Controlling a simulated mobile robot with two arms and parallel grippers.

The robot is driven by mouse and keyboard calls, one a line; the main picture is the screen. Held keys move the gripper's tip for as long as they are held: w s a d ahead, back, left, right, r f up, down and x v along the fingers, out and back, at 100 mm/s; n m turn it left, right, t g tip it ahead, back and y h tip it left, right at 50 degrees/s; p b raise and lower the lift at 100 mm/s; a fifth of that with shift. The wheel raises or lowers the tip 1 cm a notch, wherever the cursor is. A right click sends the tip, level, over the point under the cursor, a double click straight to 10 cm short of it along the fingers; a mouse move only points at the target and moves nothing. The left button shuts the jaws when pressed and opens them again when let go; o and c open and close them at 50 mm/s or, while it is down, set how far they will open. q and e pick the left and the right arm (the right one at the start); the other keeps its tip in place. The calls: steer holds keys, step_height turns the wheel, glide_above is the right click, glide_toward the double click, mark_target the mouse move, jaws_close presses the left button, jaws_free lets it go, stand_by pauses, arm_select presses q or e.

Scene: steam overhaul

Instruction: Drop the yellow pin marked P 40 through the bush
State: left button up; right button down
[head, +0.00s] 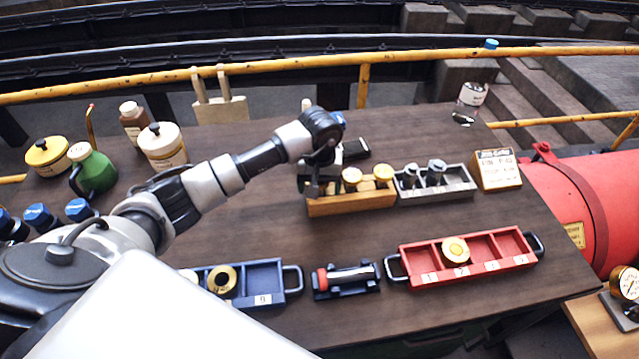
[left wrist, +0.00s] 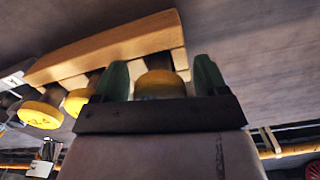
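A wooden rack (head: 352,204) holds yellow-headed pins, one in the middle (head: 351,175) and one at the right end (head: 383,172). My left gripper (head: 316,188) points down at the rack's left end. In the left wrist view a yellow pin head (left wrist: 160,85) lies between its two green fingers, with narrow gaps beside it; the fingers look open. Marks on the pin heads are too small to read, so I cannot tell which is P 40. A brass ring-like bush (head: 455,250) sits in the red tray; another (head: 222,279) sits in the blue tray. My right gripper is out of view.
A grey rack (head: 436,193) with grey pins stands right of the wooden rack. The red tray (head: 420,279), a black fixture (head: 346,280) and the blue tray (head: 285,270) line the front. Bottles and tins, including a white tin (head: 163,147), stand at the left. The table's middle is clear.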

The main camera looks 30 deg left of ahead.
arm_select(q)
steer(key=shift+r, duration=0.2)
steer(key=shift+w+r, duration=0.1)
steer(key=shift+r, duration=0.15)
step_height(320, 180, up, 11)
steer(key=b, duration=0.3)
steer(key=shift+f, duration=0.2)
steer(key=shift+r, duration=0.4)
steer(key=shift+f, duration=0.1)
